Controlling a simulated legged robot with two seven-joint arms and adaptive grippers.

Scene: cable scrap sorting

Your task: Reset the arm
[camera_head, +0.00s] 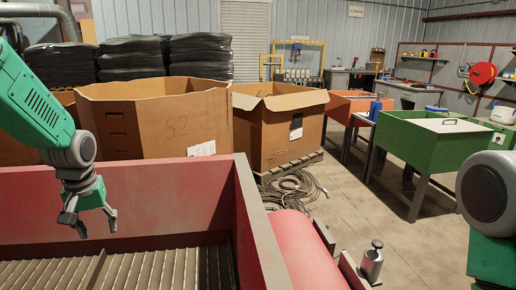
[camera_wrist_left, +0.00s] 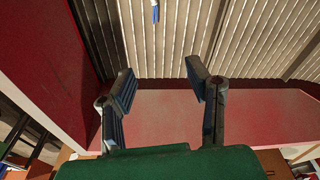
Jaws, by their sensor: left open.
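My left gripper (camera_head: 92,224) is open and empty. In the head view it hangs from the green arm at the left, above the ribbed floor of the red bin (camera_head: 210,205). In the left wrist view its two fingers (camera_wrist_left: 161,85) stand apart with nothing between them, over the red wall and the ribbed floor. A small blue and white piece (camera_wrist_left: 155,12) lies on the ribs at the top of that view. My right gripper is not in view; only part of an arm shows at the right edge of the head view.
Large cardboard boxes (camera_head: 160,125) (camera_head: 280,125) stand behind the red bin. A coil of cable (camera_head: 290,190) and a metal bottle (camera_head: 372,262) are to its right. A green table-like bin (camera_head: 425,140) stands farther right. Open floor (camera_head: 350,200) lies between.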

